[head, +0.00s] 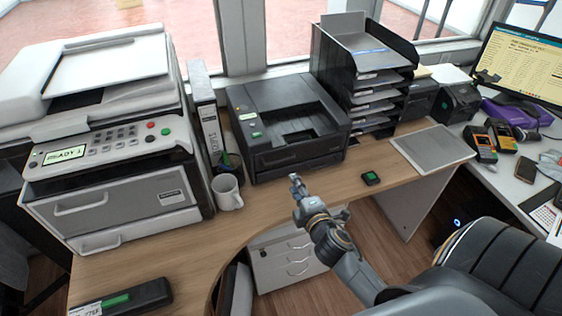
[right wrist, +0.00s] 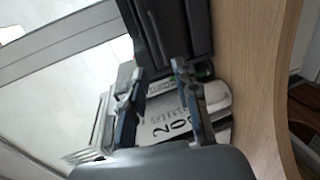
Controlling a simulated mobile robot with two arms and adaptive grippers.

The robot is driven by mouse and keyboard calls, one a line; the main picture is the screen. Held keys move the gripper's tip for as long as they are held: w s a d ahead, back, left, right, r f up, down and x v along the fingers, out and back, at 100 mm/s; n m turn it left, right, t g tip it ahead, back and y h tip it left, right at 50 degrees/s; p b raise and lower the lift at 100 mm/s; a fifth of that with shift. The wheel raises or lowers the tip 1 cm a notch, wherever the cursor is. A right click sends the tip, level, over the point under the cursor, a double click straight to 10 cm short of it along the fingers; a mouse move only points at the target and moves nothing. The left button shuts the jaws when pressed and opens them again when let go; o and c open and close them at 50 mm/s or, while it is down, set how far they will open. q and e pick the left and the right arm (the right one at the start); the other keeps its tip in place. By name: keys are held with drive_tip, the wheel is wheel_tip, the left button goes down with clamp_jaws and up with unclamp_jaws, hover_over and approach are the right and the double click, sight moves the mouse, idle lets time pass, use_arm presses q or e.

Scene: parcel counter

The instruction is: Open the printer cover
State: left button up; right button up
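A black printer (head: 285,122) stands on the wooden desk, its top cover (head: 275,92) looking closed. A larger grey-and-white copier (head: 115,150) stands at the left, with its white lid (head: 105,65) down. My right gripper (head: 296,184) is in front of the black printer, above the desk's front edge, and touches nothing that I can see. In the right wrist view the two fingers (right wrist: 157,70) are apart with nothing held between them. A dark body, likely the black printer (right wrist: 170,30), shows beyond the fingertips. My left gripper is not in view.
A white mug (head: 227,192) and a binder (head: 207,118) stand between the two machines. A black tray stack (head: 360,75) is right of the black printer. A small black-and-green item (head: 371,178) lies on the desk. A black chair (head: 500,265) is at the lower right.

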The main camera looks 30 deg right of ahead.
drive_tip(key=x, duration=1.2)
drive_tip(key=shift+w+f+p, duration=0.2)
drive_tip(key=shift+w+p, duration=0.15)
drive_tip(key=shift+p, duration=0.05)
drive_tip(key=shift+c, duration=0.2)
clamp_jaws()
